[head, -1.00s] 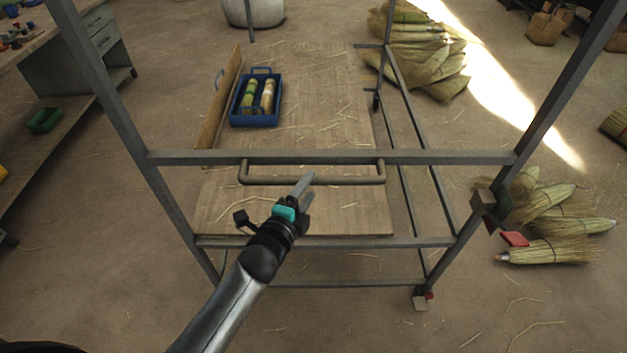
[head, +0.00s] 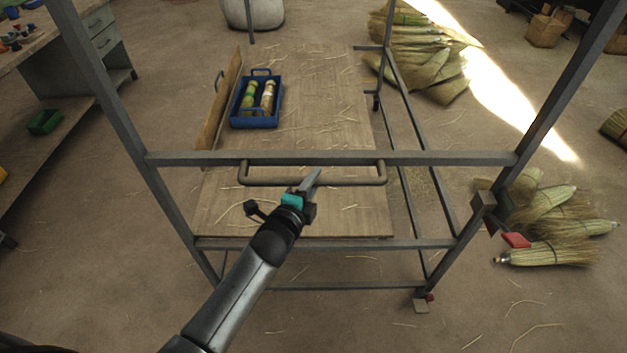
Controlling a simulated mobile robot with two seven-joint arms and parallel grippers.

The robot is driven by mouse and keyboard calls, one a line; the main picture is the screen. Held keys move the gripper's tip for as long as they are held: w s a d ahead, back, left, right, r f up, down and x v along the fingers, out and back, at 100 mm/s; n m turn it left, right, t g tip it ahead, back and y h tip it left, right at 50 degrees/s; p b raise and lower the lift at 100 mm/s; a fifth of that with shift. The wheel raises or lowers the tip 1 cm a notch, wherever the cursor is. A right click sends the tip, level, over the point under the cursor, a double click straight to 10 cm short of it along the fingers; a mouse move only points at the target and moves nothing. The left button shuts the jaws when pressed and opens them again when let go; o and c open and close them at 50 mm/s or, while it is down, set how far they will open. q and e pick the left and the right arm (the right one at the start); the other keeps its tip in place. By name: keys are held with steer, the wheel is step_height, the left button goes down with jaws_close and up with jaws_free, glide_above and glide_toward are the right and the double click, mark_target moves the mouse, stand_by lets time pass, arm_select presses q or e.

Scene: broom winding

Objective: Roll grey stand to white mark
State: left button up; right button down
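The grey stand (head: 330,158) is a tall metal frame with a wooden lower shelf, standing right in front of me in the head view. A brown handle bar (head: 355,182) runs across its near side, just below the grey crossbar. My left gripper (head: 313,187) is at the middle of this handle. One pale finger overlaps the bar in the picture; whether the fingers are around it or shut on it is unclear. My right gripper is out of view. I cannot make out a white mark on the floor.
A blue crate (head: 254,121) with rolls sits on the shelf. Broom heads lie at the back (head: 425,60) and at the right (head: 550,225), near the stand's side. A workbench (head: 70,120) stands at the left. Straw is scattered over the floor (head: 480,315).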

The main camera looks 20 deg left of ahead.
arm_select(q)
jaws_close()
stand_by(0.9)
